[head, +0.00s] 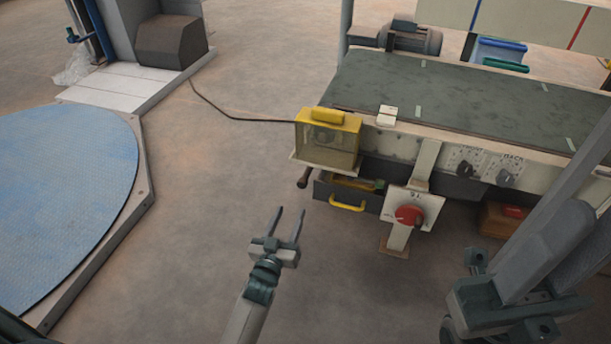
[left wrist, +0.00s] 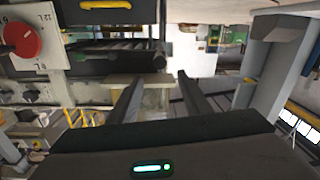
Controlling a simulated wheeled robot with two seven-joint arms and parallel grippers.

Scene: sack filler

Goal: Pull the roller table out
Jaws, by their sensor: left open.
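A low dark unit with a yellow handle (head: 347,206) sits under the near left end of the green-topped bench; I cannot tell for sure that it is the roller table. The handle also shows at the top of the left wrist view (left wrist: 105,4). Dark parallel bars (left wrist: 112,50), possibly rollers, show near it there.
The green-topped bench (head: 455,95) has a yellow box (head: 328,138) at its near left corner and a red knob (head: 409,215) on a white plate. A blue round platform (head: 65,200) lies left.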

